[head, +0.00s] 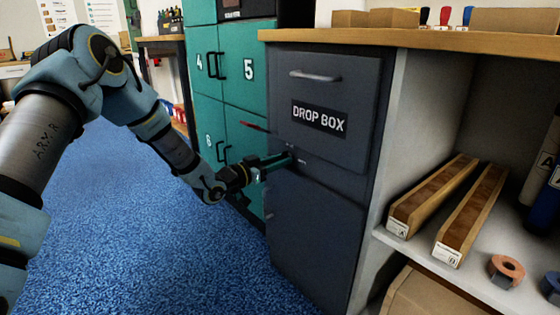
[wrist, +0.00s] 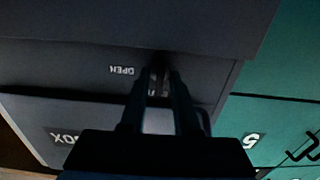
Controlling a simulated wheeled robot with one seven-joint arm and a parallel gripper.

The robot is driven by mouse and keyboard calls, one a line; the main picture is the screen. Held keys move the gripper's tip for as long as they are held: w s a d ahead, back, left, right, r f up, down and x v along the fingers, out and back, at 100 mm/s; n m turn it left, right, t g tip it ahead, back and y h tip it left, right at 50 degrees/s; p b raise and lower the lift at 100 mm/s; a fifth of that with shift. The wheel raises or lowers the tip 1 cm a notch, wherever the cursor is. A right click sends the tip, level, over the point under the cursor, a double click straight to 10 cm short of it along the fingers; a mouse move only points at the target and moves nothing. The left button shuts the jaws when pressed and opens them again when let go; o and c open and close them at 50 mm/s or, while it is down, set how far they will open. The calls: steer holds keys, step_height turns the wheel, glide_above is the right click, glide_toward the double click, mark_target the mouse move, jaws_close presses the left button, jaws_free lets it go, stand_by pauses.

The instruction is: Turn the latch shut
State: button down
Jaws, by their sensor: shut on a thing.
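The dark grey cabinet (head: 318,215) has an upper door marked DROP BOX (head: 319,117) with a bar handle (head: 315,75). My gripper (head: 291,159) reaches from the left to the band just below that door. In the wrist view, which is upside down, my gripper (wrist: 159,76) is shut on the latch (wrist: 157,82), a small part between its fingertips. An OPEN label (wrist: 121,70) is beside the latch. The fingers hide most of the latch, so its angle is hard to tell.
Teal lockers (head: 232,72) stand to the left of the cabinet. A thin red piece (head: 253,127) sticks out near the cabinet's left edge. A shelf (head: 480,275) on the right holds two long trays and a tape roll (head: 506,270). Blue carpet (head: 150,235) is clear on the left.

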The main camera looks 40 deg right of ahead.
steer(key=shift+f, duration=0.1)
steer(key=c, duration=0.9)
jaws_free()
steer(key=shift+a, duration=0.1)
steer(key=a, duration=0.3)
steer(key=a+p, duration=0.1)
steer(key=a, duration=0.3)
steer(key=a+p, duration=0.1)
steer(key=a, duration=0.2)
steer(key=shift+w+a, duration=0.3)
steer(key=shift+w, duration=0.1)
